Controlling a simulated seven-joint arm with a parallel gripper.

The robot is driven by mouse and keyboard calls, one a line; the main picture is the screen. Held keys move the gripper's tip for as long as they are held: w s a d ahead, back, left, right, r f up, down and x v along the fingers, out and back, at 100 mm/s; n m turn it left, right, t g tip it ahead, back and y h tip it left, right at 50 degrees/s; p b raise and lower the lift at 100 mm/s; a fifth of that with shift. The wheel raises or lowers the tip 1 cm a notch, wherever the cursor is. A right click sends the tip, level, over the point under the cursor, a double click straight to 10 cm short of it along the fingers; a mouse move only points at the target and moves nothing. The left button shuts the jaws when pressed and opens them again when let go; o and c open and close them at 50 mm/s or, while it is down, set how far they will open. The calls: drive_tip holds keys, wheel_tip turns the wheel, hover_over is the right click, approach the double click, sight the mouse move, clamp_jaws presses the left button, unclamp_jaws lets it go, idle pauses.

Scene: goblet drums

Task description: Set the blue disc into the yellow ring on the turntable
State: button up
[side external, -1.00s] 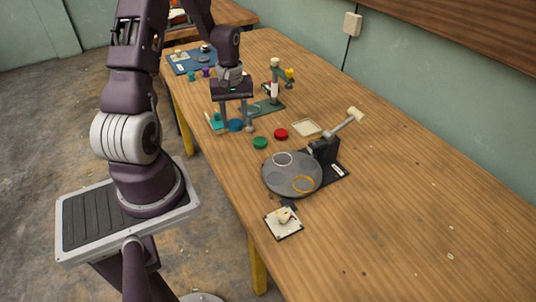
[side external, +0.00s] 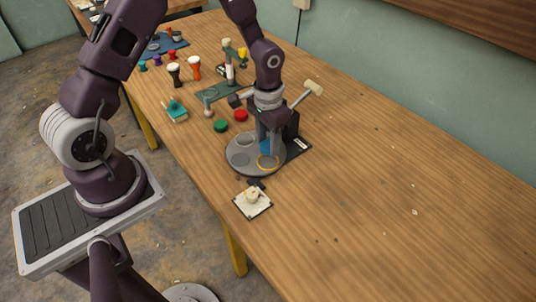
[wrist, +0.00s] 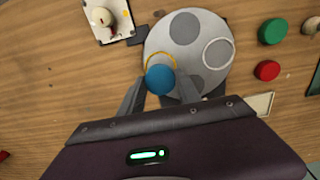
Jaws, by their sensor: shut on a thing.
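The turntable (side external: 240,163) is a round grey plate on a dark base. The yellow ring (side external: 268,169) lies on its near right part in the side view. My gripper (side external: 267,147) is over the turntable, pointing down, shut on the blue disc (side external: 266,146). In the wrist view the blue disc (wrist: 160,80) sits between the fingertips and covers the lower part of the yellow ring (wrist: 161,54). The disc is offset from the ring's middle. I cannot tell the exact gap between disc and plate.
A white ring (wrist: 234,52) lies on the turntable. A green disc (side external: 220,126) and red disc (side external: 240,116) lie behind it. A white plate with a knob (side external: 252,203) is in front. A pale-headed lever (side external: 312,88) rises behind. The table's right side is clear.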

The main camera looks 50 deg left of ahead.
wheel_tip(320, 180, down, 4)
drive_tip(key=shift+f, duration=0.15)
drive_tip(key=shift+f, duration=0.25)
drive_tip(key=shift+s+f, duration=0.1)
drive_tip(key=shift+f, duration=0.3)
drive_tip(key=o, duration=1.3)
drive_tip(key=shift+a, duration=0.1)
wheel_tip(320, 180, up, 14)
drive_tip(key=shift+f, duration=0.25)
wheel_tip(320, 180, up, 10)
drive_tip(key=t+y, duration=0.1)
drive_tip(key=t, duration=0.1)
hover_over(267, 162)
drive_tip(key=s, duration=0.4)
drive_tip(key=s+d+r+t, duration=0.1)
drive_tip(key=s+r, duration=0.3)
drive_tip(key=s, duration=0.4)
drive_tip(key=s+d+r+t+h, duration=0.1)
drive_tip(key=s+d+r+t, duration=0.1)
drive_tip(key=s+r, duration=0.3)
drive_tip(key=s+d, duration=0.1)
drive_tip(key=s, duration=0.3)
drive_tip(key=shift+d+r+t, duration=0.15)
drive_tip(key=shift+r+t, duration=0.1)
drive_tip(key=shift+t, duration=0.05)
